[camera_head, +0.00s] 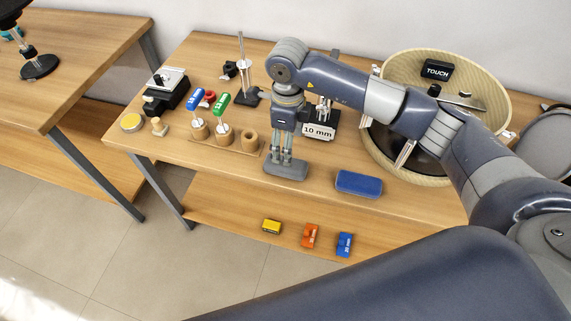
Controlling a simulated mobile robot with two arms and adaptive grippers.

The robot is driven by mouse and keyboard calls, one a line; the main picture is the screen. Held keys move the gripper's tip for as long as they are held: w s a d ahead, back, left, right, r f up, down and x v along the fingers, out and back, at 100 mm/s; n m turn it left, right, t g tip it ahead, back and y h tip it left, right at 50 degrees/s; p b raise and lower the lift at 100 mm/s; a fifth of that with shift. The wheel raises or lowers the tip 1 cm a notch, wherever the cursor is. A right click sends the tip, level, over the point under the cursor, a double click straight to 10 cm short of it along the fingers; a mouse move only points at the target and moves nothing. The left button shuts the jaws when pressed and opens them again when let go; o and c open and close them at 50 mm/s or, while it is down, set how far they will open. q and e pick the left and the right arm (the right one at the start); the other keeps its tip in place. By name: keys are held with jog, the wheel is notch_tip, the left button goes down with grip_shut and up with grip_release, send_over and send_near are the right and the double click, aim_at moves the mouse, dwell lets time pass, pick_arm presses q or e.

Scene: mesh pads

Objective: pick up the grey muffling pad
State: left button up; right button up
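The grey muffling pad (286,170) lies at the front of the middle table, or just above it. It is a small rounded block with its long side running left to right. My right gripper (282,155) comes in from the right on a bent arm and points straight down over the pad. Its fingertips reach the pad's upper face or far edge. A narrow gap shows between the fingers. I cannot tell whether they grip the pad or only stand at it. My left gripper is not in view.
A blue pad (358,183) lies to the right, near the front edge. A wooden holder (224,139) with coloured-handled tools stands left. A wide woven basket (490,90) is behind my arm. Yellow, orange and blue blocks (344,245) lie on the lower shelf.

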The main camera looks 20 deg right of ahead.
aim_at(286, 167)
notch_tip(286, 167, down, 3)
jog(key=f+p, duration=0.1)
jog(key=f, duration=0.1)
jog(key=f+p, duration=0.1)
jog(key=f, duration=0.1)
jog(key=shift+s+a+p, duration=0.2)
jog(key=shift+a+p, duration=0.1)
jog(key=shift+p, duration=0.05)
jog(key=shift+f, duration=0.65)
jog(key=c, duration=1.1)
